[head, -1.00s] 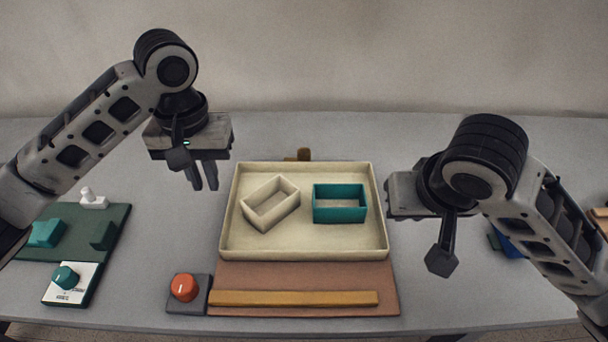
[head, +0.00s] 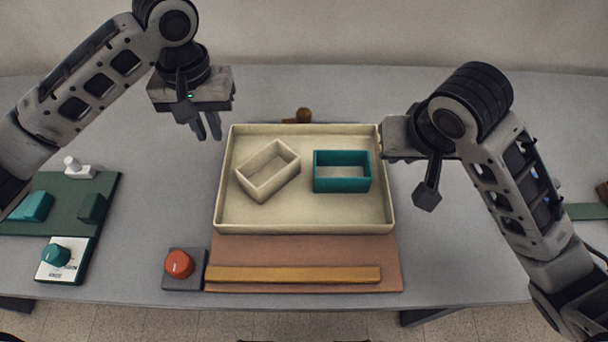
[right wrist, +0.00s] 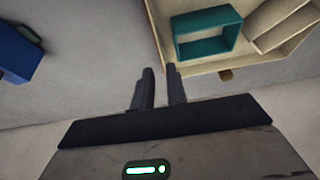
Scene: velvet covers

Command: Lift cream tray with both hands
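The cream tray (head: 305,228) lies flat in the middle of the table. It holds a cream open box (head: 268,190), turned at an angle, and a teal open box (head: 342,185). My left gripper (head: 208,126) is at the tray's left side near the back corner, its fingers pointing down, slightly apart and empty. My right gripper (right wrist: 160,78) is open and empty, with its fingertips close to the tray's side wall in the right wrist view. In the head view my right arm hides its fingers. I cannot tell whether either gripper touches the tray.
A brown mat (head: 300,250) with a yellow bar (head: 295,274) lies in front of the tray. A red knob (head: 179,264) stands front left. A green board (head: 60,205) with a teal knob (head: 55,256) is farther left. A blue object (right wrist: 15,50) lies beyond the right gripper.

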